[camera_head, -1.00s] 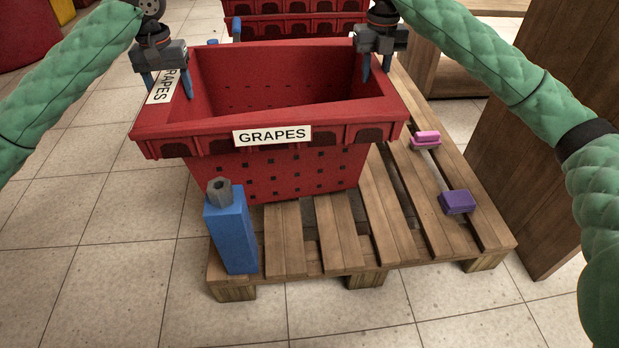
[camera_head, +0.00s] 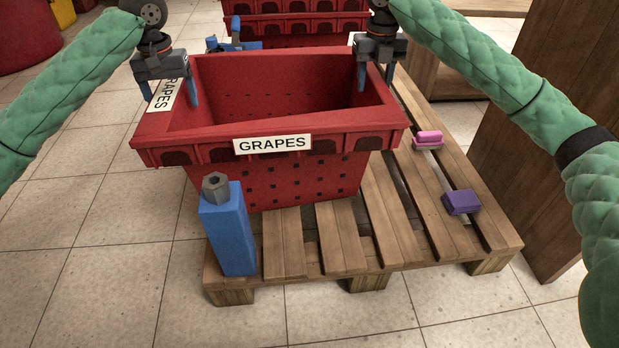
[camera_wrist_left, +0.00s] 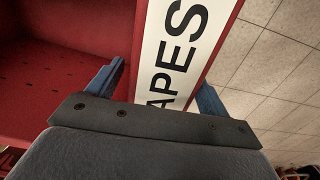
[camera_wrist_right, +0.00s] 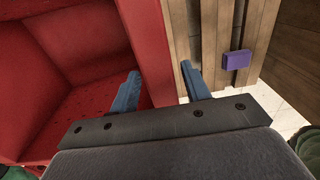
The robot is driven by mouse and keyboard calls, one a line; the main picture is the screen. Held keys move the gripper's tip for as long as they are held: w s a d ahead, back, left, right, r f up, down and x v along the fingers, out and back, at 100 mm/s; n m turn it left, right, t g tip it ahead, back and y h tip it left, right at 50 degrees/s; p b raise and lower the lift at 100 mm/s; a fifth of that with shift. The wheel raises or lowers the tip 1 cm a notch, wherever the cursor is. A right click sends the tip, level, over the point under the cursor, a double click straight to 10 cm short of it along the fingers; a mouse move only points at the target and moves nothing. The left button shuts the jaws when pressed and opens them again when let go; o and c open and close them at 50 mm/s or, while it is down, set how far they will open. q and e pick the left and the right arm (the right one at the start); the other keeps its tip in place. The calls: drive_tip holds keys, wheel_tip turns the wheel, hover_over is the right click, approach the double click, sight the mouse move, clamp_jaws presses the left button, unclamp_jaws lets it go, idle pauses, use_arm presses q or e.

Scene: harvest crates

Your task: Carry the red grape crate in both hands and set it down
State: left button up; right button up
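The red grape crate (camera_head: 384,122), marked GRAPES, is upright over the wooden pallet (camera_head: 340,257) and looks empty. Whether its base touches the slats is hard to tell. My left gripper (camera_head: 168,88) straddles its left rim, one finger inside and one outside, set wide. The left wrist view shows the rim's label between these fingers (camera_wrist_left: 160,85). My right gripper (camera_head: 376,82) straddles the right rim. In the right wrist view its fingers (camera_wrist_right: 160,85) show a narrow gap beside the rim, so it looks slightly open.
A blue post (camera_head: 228,235) with a grey nut-like top stands at the pallet's front left corner. A pink block (camera_head: 428,138) and a purple block (camera_head: 462,202) lie on the right slats. More red crates (camera_head: 290,30) stand behind. A wooden panel (camera_head: 545,130) is at the right.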

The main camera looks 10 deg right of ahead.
use_arm(q)
drive_tip(key=shift+r, duration=0.15)
use_arm(e)
drive_tip(key=shift+r, duration=0.1)
use_arm(q)
wheel_tip(320, 180, up, 12)
use_arm(e)
wheel_tip(320, 180, up, 12)
idle(1.5)
idle(0.4)
